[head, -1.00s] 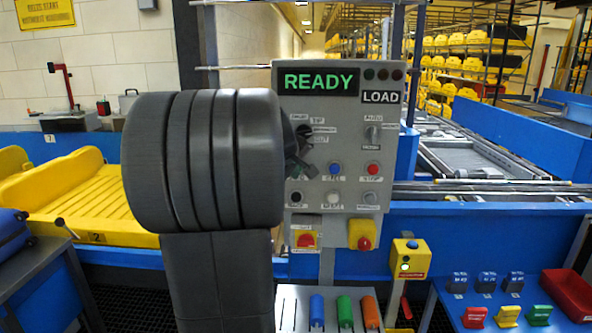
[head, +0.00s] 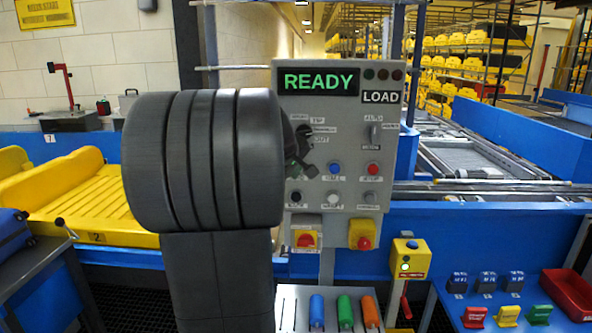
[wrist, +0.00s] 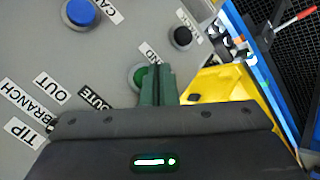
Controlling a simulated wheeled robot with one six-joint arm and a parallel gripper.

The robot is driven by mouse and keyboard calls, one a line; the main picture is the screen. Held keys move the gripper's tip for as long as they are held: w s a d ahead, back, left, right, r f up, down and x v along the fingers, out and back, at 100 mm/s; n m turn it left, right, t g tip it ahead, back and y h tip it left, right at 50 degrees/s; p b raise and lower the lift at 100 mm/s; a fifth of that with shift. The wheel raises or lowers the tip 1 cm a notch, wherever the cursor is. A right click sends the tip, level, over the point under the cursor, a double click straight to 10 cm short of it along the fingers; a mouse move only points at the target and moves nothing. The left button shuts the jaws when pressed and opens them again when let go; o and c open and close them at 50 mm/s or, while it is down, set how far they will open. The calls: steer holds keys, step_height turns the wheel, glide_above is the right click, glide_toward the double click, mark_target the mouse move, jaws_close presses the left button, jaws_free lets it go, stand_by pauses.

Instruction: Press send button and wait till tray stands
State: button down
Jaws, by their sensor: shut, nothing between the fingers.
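The grey control panel (head: 343,190) stands in the middle of the head view, its screen (head: 318,82) reading READY in green, with a LOAD label beside it. My gripper (head: 297,168) is at the panel's left side, partly hidden by my arm. In the wrist view my gripper (wrist: 157,72) is shut and empty, its fingertips over a green button (wrist: 138,77) whose label (wrist: 152,53) shows only "ND". The fingers cover part of this button; I cannot tell whether they touch it. A yellow tray (head: 95,205) lies still on the left, by a number 2 plate.
A blue button (wrist: 81,12) and a black button (wrist: 182,36) are near my fingers. Below the panel are two red knobs on yellow boxes, the right one (head: 363,236) clear. A yellow post box (head: 410,258) and a red bin (head: 570,292) are to the right.

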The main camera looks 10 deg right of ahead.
steer(key=shift+w, duration=0.15)
stand_by(0.3)
steer(key=shift+w+d, duration=0.15)
steer(key=shift+w, duration=0.1)
steer(key=shift+w+d+p, duration=0.1)
steer(key=shift+w+p, duration=0.35)
steer(key=shift+w, duration=0.05)
stand_by(0.7)
steer(key=shift+s, duration=0.15)
steer(key=shift+s+a+b, duration=0.25)
steer(key=shift+s+b, duration=0.1)
steer(key=shift+s, duration=0.4)
